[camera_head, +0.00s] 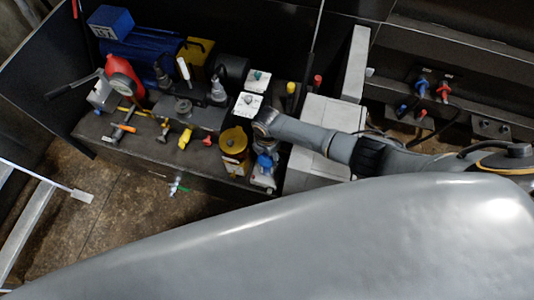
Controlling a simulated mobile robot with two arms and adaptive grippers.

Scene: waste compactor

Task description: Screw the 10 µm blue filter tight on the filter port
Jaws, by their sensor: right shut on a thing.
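My right arm reaches in from the right, and its gripper (267,148) points down at the front right of the dark bench. It is shut on a small blue part, which looks like the blue filter (264,161). The fingers and wrist cover much of it. Just below the blue part is a pale block-like fitting (263,180). I cannot tell whether the filter touches it, and no filter port shows clearly. My left gripper is not in view.
A gold canister (234,141) stands close left of the right gripper. Behind are a white switch box (248,104) and a blue motor (143,50). Yellow and orange valves (184,138) line the front edge. A light grey cabinet (318,112) stands to the right.

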